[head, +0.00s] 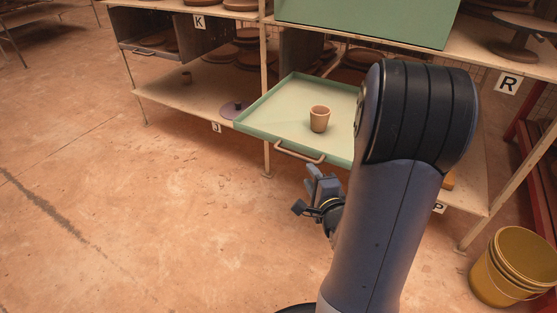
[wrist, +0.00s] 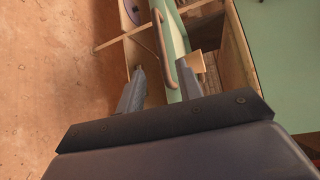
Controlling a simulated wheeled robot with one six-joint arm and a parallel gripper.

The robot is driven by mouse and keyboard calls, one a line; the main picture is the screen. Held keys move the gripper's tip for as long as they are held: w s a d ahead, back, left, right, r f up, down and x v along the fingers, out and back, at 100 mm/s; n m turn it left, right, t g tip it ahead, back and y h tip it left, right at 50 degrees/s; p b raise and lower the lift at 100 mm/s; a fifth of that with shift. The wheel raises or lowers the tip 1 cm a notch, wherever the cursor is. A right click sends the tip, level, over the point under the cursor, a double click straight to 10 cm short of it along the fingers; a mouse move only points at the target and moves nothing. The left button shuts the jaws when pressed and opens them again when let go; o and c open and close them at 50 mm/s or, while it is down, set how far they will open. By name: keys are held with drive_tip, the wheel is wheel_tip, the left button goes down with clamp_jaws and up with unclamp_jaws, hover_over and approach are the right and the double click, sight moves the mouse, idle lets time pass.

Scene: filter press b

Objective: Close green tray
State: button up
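The green tray (head: 268,103) is pulled out of its shelf bay in the head view and holds a small tan cup (head: 320,119). A light bar handle (head: 300,152) is on its front edge. My gripper (head: 305,190) is just below and in front of this handle, with its fingers apart and nothing visibly held. In the wrist view the open gripper (wrist: 162,78) points toward the tray's green front (wrist: 172,35). The handle (wrist: 188,77) appears close to the right finger there; I cannot tell whether they touch. My arm hides the tray's right part in the head view.
A large green box front (head: 365,20) is on the shelf above. A grey tray (head: 150,48) sits in the left bay. A purple disc (head: 232,109) lies on the lower shelf. Yellow buckets (head: 513,268) stand at the lower right. The floor at left is clear.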

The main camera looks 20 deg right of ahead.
sight(297, 157)
drive_tip(key=b+x, duration=0.2)
drive_tip(key=x, duration=0.9)
drive_tip(key=shift+a+r, duration=0.1)
drive_tip(key=shift+r, duration=0.05)
clamp_jaws()
idle(0.3)
